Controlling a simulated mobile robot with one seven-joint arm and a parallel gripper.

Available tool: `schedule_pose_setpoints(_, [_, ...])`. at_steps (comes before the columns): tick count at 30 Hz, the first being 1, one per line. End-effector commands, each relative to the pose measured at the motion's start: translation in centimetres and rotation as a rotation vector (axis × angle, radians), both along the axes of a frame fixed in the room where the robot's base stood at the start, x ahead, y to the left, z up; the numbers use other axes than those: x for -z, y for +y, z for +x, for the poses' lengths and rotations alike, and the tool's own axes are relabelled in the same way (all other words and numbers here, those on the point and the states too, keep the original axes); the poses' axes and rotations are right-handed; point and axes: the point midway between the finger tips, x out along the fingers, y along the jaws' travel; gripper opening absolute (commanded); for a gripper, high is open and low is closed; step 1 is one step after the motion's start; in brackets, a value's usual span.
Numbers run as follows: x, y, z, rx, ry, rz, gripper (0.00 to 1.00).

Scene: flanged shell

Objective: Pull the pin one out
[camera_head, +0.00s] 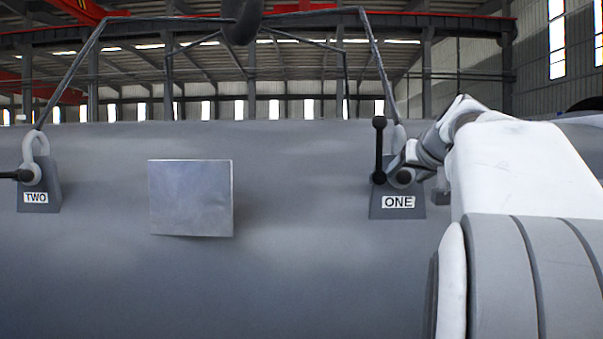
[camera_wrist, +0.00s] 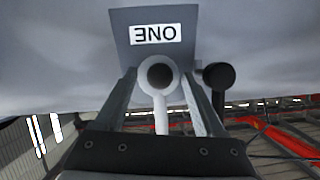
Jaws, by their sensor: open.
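Pin one's black handle (camera_head: 379,150) stands upright at the left side of the bracket labelled ONE (camera_head: 398,203). In the wrist view the picture is inverted, and the black handle (camera_wrist: 219,78) lies to the right of the grey shackle (camera_wrist: 160,103). The shackle has a dark round centre in its eye, below the ONE label. My gripper (camera_head: 402,162) is at the bracket from the right. In the wrist view my gripper (camera_wrist: 159,77) has its fingers apart, one on each side of the shackle. The black handle is outside the right finger. Contact cannot be told.
The grey shell (camera_head: 300,270) spans the view. A blank metal plate (camera_head: 190,197) sits on it in the middle. Bracket TWO (camera_head: 38,197) with its own shackle and black handle (camera_head: 12,174) is at the left. Sling legs (camera_head: 378,65) run up from the shackles.

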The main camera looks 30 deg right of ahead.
Motion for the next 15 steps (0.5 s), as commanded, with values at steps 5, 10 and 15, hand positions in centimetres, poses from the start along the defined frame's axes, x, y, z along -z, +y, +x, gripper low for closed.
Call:
schedule_pose_setpoints(5, [0.01, -0.01, 0.0, 0.0, 0.0, 0.0, 0.71])
schedule_pose_setpoints(10, [0.01, 0.0, 0.01, 0.0, 0.0, 0.0, 0.48])
schedule_pose_setpoints(15, [0.0, 0.0, 0.01, 0.0, 0.0, 0.0, 0.17])
